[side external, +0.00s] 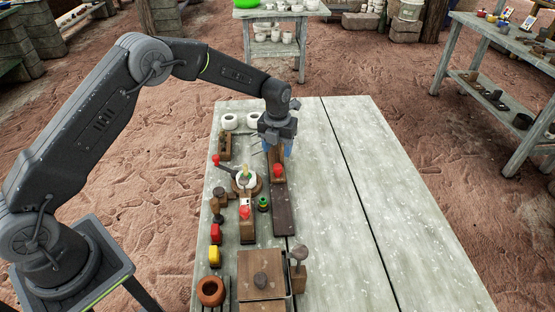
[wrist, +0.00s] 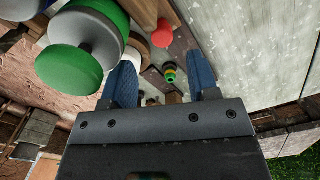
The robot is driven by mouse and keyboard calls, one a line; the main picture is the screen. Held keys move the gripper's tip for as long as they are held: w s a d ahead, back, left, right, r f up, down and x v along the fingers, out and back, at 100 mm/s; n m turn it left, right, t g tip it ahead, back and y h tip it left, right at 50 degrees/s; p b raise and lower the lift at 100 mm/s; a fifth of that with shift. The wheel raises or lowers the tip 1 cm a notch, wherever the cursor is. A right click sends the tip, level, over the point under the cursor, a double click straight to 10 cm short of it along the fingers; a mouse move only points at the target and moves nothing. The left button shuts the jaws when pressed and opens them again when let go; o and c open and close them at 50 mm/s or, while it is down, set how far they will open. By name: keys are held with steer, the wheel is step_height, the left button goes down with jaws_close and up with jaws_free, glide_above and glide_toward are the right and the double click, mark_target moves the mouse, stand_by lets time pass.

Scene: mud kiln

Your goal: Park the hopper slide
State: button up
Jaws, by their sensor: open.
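What looks like the hopper slide is a wooden block with a red knob (side external: 277,170) on a long dark wooden rail (side external: 283,217) left of the table's middle. The block is at the far end of the rail and the near part of the rail is bare. My gripper (side external: 279,150) points down at the block's far end, with its blue fingers apart. In the wrist view my gripper (wrist: 162,80) is open and I see nothing clamped between the fingers. A red knob (wrist: 162,34) shows beyond the fingertips. I cannot tell whether a finger touches the block.
A wooden box (side external: 262,285) is at the near end. The table's right half (side external: 390,210) is clear.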

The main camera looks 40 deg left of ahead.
step_height(320, 180, up, 7)
stand_by(0.3)
steer(key=shift+r, duration=0.2)
steer(key=s+r+n+t, duration=0.3)
steer(key=s+r+n, duration=1.1)
steer(key=r, duration=0.3)
steer(key=s+n+t, duration=0.2)
steer(key=s+n, duration=1.6)
steer(key=s, duration=0.2)
steer(key=shift+s+a+t, duration=0.3)
steer(key=shift+s+a, duration=0.1)
